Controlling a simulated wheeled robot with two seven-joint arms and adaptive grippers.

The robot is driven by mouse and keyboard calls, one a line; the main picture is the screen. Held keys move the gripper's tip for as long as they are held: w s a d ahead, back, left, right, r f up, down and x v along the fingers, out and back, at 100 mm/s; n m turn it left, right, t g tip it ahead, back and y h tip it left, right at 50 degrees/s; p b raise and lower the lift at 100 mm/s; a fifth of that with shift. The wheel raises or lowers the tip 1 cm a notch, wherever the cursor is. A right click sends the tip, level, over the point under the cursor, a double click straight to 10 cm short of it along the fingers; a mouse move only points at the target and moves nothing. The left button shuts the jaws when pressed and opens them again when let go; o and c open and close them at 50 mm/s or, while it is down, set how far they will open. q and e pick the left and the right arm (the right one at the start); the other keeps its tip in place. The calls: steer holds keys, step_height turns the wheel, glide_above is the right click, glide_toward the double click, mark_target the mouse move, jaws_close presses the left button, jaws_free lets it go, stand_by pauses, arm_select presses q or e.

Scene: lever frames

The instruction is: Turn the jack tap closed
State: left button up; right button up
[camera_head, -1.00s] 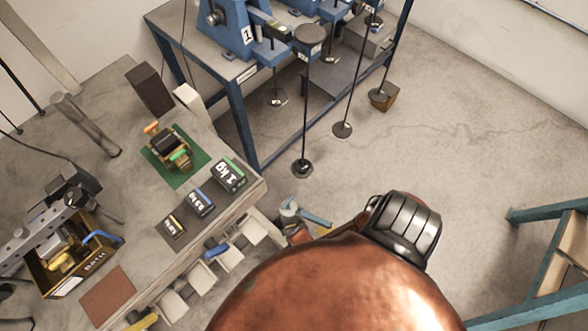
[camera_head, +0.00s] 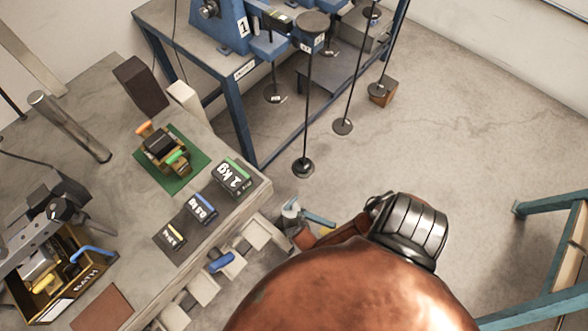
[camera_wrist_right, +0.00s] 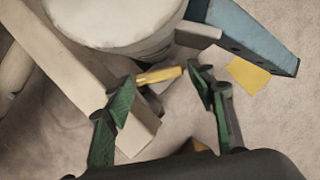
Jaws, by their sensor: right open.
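A small yellow bar (camera_wrist_right: 158,75), which looks like the jack's tap handle, lies between the fingertips of my right gripper (camera_wrist_right: 163,82) in the right wrist view. The gripper is open, with green-padded fingers to either side of the bar; I cannot tell whether either finger touches it. Behind it is a pale, round body (camera_wrist_right: 115,15), seemingly the jack, with a blue beam (camera_wrist_right: 245,38) at right. In the head view, a small jack-like unit (camera_head: 291,214) with a blue bar (camera_head: 319,219) shows beside the bench.
The bench (camera_head: 110,190) at left holds a green mat (camera_head: 185,180), labelled weight blocks (camera_head: 233,177) and a bath box (camera_head: 75,290). A blue-legged table (camera_head: 245,130) with hanging weights stands behind. A yellow patch (camera_wrist_right: 249,76) lies near the blue beam.

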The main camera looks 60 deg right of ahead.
steer(key=shift+c, duration=0.5)
steer(key=c, duration=0.8)
steer(key=shift+a, duration=0.1)
steer(key=m+p, duration=0.1)
steer(key=m, duration=0.1)
steer(key=m+g+h+p, duration=0.1)
steer(key=m, duration=0.1)
steer(key=shift+w+a+r, duration=0.1)
steer(key=shift+w+a, duration=0.05)
steer(key=shift+w, duration=0.05)
arm_select(q)
steer(key=s+a+f, duration=0.2)
steer(key=s+f, duration=0.1)
steer(key=f, duration=0.3)
steer(key=shift+s+f+p, duration=0.25)
steer(key=shift+s+p, duration=0.1)
steer(key=shift+p, duration=0.05)
arm_select(e)
steer(key=shift+m+g, duration=0.3)
steer(key=shift+m, duration=0.6)
steer(key=o, duration=0.9)
